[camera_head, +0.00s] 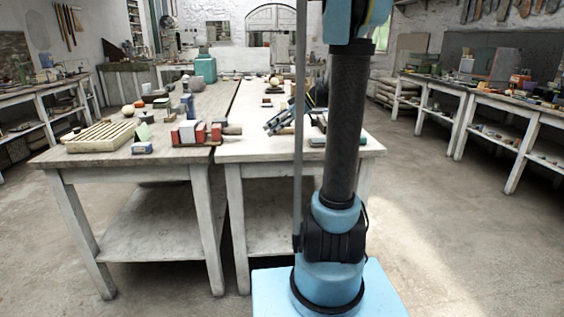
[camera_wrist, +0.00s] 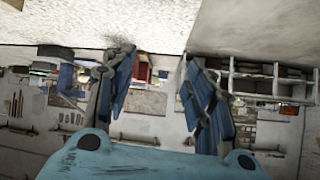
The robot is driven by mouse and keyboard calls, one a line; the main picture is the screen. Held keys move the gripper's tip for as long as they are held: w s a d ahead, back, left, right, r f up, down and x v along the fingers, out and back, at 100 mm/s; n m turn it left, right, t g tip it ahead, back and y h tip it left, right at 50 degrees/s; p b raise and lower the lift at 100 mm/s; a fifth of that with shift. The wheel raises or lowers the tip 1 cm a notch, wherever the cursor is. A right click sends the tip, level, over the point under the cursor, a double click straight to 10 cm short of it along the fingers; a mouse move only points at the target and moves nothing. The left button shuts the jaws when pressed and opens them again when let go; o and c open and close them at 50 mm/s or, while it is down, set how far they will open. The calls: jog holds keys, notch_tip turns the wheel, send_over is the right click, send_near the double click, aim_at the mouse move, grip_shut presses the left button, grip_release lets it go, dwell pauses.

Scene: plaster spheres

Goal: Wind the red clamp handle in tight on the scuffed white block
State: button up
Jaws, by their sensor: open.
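On the near edge of the left table in the head view is a small group that looks like a clamp (camera_head: 200,134), with red parts and a stubby handle at its right end. A white block (camera_head: 187,131) sits among the red parts; its scuffs are too small to see. My gripper (camera_head: 270,126) is over the right table, to the right of the clamp and apart from it. In the wrist view its blue-padded fingers (camera_wrist: 157,58) are spread with nothing held between them. I cannot make out the clamp in the wrist view.
A slatted wooden rack (camera_head: 100,137) lies at the left of the clamp.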

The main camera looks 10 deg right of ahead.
jog(key=s+f+m+h, duration=0.2)
jog(key=s+f+m, duration=0.1)
jog(key=s, duration=0.5)
jog(key=s+d+f+m+h, duration=0.1)
jog(key=s+f+m+h, duration=0.2)
jog(key=s, duration=0.5)
jog(key=shift+s+d+f+m, duration=0.2)
jog(key=shift+f+m, duration=0.15)
jog(key=shift+m, duration=0.35)
